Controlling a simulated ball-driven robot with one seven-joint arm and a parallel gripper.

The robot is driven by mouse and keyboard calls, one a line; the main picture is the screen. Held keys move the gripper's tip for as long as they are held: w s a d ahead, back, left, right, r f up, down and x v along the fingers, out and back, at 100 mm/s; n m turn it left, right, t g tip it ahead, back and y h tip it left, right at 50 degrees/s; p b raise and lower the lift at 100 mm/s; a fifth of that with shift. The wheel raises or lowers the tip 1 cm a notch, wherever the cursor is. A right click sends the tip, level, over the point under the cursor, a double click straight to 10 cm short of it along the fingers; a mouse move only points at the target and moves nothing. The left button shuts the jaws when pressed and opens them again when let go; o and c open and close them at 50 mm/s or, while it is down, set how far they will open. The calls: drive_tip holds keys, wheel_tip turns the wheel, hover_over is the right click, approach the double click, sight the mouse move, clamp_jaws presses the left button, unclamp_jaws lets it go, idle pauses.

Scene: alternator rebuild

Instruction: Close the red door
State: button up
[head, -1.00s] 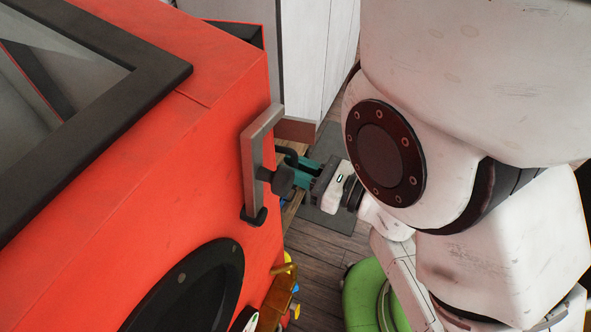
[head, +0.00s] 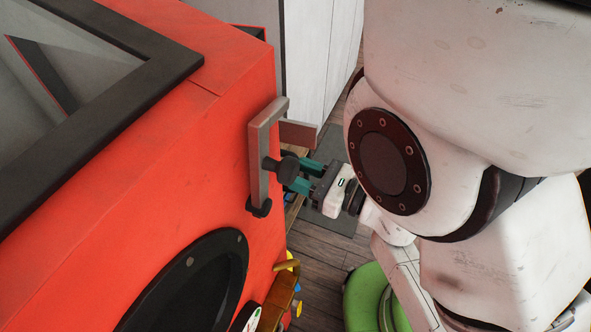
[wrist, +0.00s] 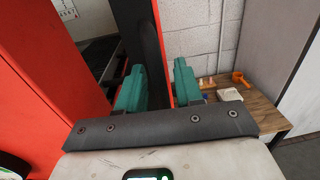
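The red door (head: 222,120) fills the left of the head view, with a dark window frame above and a large round dark panel (head: 190,285) below. A grey upright handle (head: 261,165) with dark mounts stands off its right edge. My gripper (head: 300,175) has teal fingers and is at the handle, beside its dark knob. In the wrist view, my two fingers (wrist: 160,85) are apart, with a dark upright bar (wrist: 146,45) between them nearer the left finger. A gap shows by the right finger. Whether either finger touches the handle is unclear.
A wooden bench (wrist: 262,112) with small orange and pale parts stands at the right in the wrist view, before a grey block wall. A white cabinet (head: 318,60) stands behind the door in the head view. Dark wooden floor (head: 325,262) shows below.

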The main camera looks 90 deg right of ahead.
drive_tip(key=b+v, duration=0.3)
drive_tip(key=v, duration=0.7)
drive_tip(key=shift+s+a, duration=0.3)
